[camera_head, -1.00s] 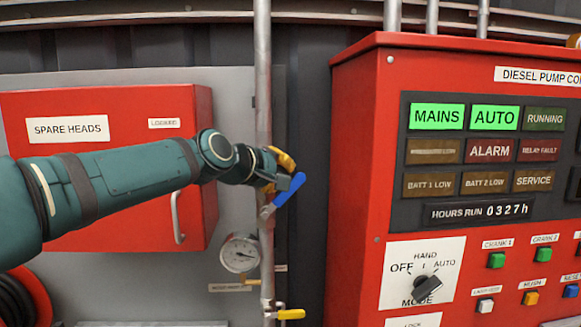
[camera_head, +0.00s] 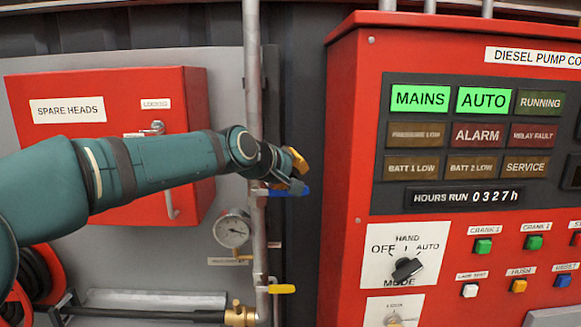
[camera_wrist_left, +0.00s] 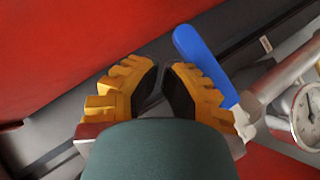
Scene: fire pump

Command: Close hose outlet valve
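A blue lever handle (camera_head: 277,192) on the vertical pipe points right, about horizontal; part of it is behind my gripper. A yellow lever handle (camera_head: 282,289) lower on the same pipe also points right. Neither lever has a readable label naming the hose outlet valve. My left gripper (camera_head: 298,172) is at the blue lever, just above it. In the left wrist view the yellow fingers (camera_wrist_left: 163,82) are nearly together with nothing between them. The blue lever (camera_wrist_left: 205,62) lies outside, beside the right finger. My right gripper is not in view.
A pressure gauge (camera_head: 233,229) sits left of the pipe (camera_head: 252,90). The red spare heads cabinet (camera_head: 100,90) is behind my left arm. The red diesel pump control panel (camera_head: 352,130) stands right of the pipe, with a dark gap between. A brass fitting (camera_head: 240,316) is at the bottom.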

